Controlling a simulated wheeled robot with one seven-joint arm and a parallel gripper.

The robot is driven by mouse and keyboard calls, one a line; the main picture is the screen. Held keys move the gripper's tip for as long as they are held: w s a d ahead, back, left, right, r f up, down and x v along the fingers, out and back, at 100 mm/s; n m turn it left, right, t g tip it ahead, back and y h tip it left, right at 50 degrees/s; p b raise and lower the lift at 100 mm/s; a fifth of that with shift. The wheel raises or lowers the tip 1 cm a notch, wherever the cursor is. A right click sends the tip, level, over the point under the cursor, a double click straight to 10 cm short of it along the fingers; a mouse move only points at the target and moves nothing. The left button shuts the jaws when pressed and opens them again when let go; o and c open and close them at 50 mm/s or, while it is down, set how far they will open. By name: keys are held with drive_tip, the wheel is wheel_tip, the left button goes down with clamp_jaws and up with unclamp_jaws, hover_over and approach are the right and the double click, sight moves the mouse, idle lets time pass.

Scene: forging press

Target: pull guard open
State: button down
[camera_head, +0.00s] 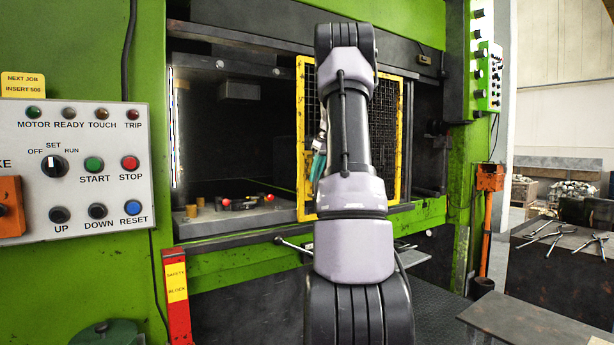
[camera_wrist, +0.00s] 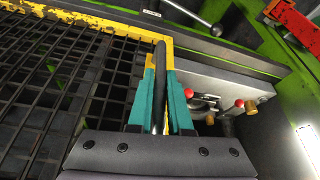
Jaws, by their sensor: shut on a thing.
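The guard (camera_head: 303,100) is a yellow-framed black mesh panel across the right part of the press opening, in the head view. The left part of the opening is uncovered. My gripper (camera_head: 319,165) is at the guard's left edge, partly hidden behind my arm. In the wrist view the guard's mesh (camera_wrist: 55,80) fills the left side. My gripper's teal fingers (camera_wrist: 160,95) are shut on the dark upright bar of the guard handle (camera_wrist: 160,62), beside the yellow frame.
Inside the press, a die (camera_head: 245,202) with red-tipped parts sits on the bed. A control panel (camera_head: 85,165) is at left, above a red safety block (camera_head: 177,295). A bench with tongs (camera_head: 560,240) and a grey table (camera_head: 540,325) stand at right.

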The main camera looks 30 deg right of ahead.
drive_tip(key=shift+d+r, duration=0.1)
drive_tip(key=c, duration=0.8)
unclamp_jaws()
drive_tip(key=shift+c, duration=0.2)
drive_tip(key=v, duration=1)
drive_tip(key=shift+r, duration=0.35)
drive_tip(key=shift+s, duration=0.15)
